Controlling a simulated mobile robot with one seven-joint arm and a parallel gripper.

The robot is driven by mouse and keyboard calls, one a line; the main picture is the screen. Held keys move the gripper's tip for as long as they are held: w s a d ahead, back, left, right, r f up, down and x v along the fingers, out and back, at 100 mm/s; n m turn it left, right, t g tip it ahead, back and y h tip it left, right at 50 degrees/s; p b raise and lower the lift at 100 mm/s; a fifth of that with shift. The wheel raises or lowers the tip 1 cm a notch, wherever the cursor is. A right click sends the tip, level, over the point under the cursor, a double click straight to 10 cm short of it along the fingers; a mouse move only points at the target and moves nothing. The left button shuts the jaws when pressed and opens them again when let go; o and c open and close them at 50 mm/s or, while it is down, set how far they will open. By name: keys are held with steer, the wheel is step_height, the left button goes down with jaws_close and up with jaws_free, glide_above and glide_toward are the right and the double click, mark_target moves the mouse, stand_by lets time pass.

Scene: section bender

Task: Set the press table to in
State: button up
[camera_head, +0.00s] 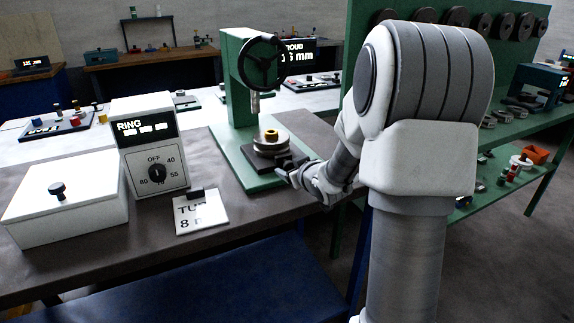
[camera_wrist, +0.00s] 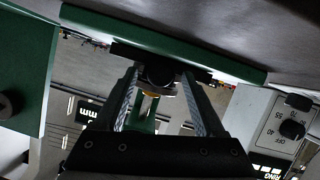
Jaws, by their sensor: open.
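The green press (camera_head: 232,75) stands on the bench with a black handwheel (camera_head: 261,62) at its top. Its press table, a dark square plate (camera_head: 293,160), sits low on the green base and carries a stack of pale discs with a brass-coloured ring (camera_head: 271,135). My gripper (camera_head: 288,177) is at the front right corner of the plate. In the wrist view my gripper (camera_wrist: 159,76) is open, its fingers on either side of a dark round knob (camera_wrist: 160,74) at the plate's edge. I cannot tell whether the fingers touch it.
Left of the press stand a white RING control box (camera_head: 150,150) with a dial, a white lidded box (camera_head: 68,198) and a sign (camera_head: 200,212). A green rack with dark discs (camera_head: 455,17) rises behind my arm. The bench front between sign and gripper is clear.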

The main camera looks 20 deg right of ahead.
steer(key=shift+w+f, duration=0.15)
steer(key=shift+w, duration=0.1)
jaws_close()
stand_by(0.4)
stand_by(1.1)
